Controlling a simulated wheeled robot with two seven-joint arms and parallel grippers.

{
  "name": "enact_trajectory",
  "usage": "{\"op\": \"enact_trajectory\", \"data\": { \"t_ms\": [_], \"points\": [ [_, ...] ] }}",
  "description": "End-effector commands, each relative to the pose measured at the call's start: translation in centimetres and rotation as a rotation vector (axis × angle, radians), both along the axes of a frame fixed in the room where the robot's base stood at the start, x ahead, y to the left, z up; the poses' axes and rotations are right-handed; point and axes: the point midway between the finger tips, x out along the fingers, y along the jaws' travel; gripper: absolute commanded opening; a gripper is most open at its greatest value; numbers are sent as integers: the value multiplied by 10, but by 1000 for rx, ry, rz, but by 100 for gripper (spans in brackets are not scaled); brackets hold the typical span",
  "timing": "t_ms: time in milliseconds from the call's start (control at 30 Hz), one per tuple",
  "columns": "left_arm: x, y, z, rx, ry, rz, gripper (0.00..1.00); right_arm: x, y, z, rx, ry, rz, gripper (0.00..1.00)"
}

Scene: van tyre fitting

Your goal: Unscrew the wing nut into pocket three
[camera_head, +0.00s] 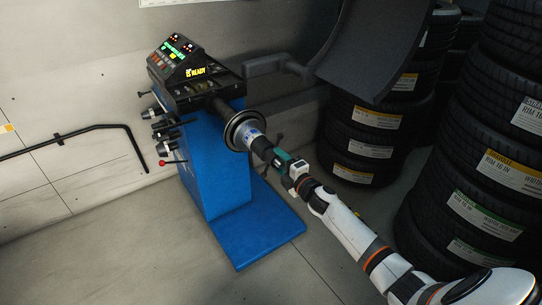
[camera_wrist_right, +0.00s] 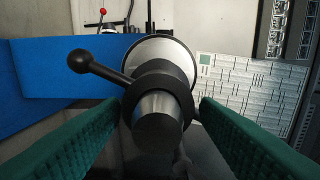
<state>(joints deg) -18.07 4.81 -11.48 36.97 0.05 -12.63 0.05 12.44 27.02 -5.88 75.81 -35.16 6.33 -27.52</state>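The wing nut (camera_wrist_right: 182,86) is a black ring with a lever ending in a black ball, in the right wrist view. It sits around the grey steel shaft (camera_wrist_right: 158,132), in front of a pale cone or cup (camera_wrist_right: 176,52). My right gripper (camera_wrist_right: 160,106) is open, its green-padded fingers on either side of the shaft end and nut, with no clear grip on either. In the head view my right gripper (camera_head: 284,164) is at the free end of the balancer shaft. The pockets on top of the balancer (camera_head: 212,82) are small; their numbers cannot be read. My left gripper is not in view.
The blue balancer stand (camera_head: 215,165) has a display panel (camera_head: 178,58) reading READY. A dark hood (camera_head: 375,50) hangs right of the shaft. Stacked tyres (camera_head: 485,160) stand close to my right arm. A black rail (camera_head: 90,130) is at left. Floor in front is clear.

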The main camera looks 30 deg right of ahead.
Motion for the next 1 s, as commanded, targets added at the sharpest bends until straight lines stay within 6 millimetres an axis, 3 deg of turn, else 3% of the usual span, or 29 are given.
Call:
{"op": "enact_trajectory", "data": {
  "t_ms": [233, 633, 1000],
  "points": [
    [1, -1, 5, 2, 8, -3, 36, 0, 2, -1, 133, 11, 2, 56],
    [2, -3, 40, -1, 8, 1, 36, 0, 4, -1, 796, 63, 4, 56],
    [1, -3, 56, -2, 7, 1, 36, 0, 5, -5, 1328, 104, 6, 56]
  ]
}}
